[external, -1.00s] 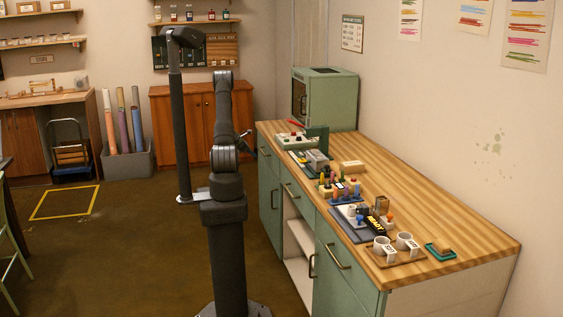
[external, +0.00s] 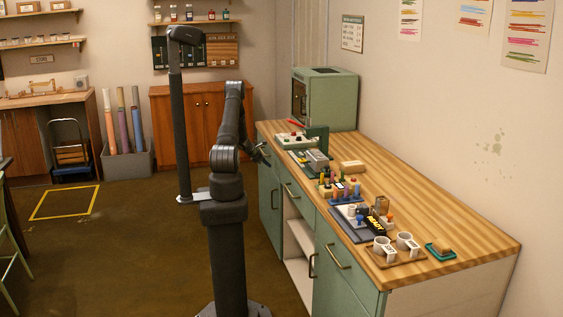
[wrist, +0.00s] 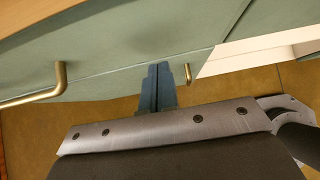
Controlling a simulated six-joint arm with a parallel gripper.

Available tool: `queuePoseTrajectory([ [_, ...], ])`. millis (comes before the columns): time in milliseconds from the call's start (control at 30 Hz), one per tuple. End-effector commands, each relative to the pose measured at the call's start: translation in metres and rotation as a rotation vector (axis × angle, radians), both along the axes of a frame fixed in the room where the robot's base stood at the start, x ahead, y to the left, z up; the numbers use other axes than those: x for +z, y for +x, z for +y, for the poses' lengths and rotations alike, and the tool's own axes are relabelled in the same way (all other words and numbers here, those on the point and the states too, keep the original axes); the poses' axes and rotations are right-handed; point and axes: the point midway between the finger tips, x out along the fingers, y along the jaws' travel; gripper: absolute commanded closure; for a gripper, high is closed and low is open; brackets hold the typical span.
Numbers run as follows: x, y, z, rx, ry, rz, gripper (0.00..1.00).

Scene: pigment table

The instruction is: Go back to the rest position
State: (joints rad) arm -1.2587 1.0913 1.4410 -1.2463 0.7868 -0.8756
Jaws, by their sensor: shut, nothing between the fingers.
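My gripper (external: 262,153) is beside the left front edge of the wooden-topped green cabinet (external: 440,225), near its far end. In the wrist view my gripper (wrist: 158,70) has its dark fingers together, with nothing between them. Behind the fingers the wrist view shows the green cabinet front (wrist: 120,55) and a brass handle (wrist: 62,85). My arm stands upright on its column and is bent toward the cabinet.
On the cabinet top are a white board with a green block (external: 318,138), a rack of coloured pieces (external: 340,188), a tray with white cups (external: 378,260) and a small teal tray (external: 447,257). A green oven-like box (external: 335,100) stands at the back.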

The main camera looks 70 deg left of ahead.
Motion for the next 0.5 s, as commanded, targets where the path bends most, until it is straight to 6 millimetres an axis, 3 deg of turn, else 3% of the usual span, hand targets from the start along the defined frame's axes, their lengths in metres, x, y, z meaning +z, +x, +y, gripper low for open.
queuePoseTrajectory([
  [200, 0.0, 0.019, 0.0, -0.001, 0.0, -0.001, 1.0],
  [500, 0.0, 0.022, 0.0, -0.002, -0.001, -0.001, 1.0],
])
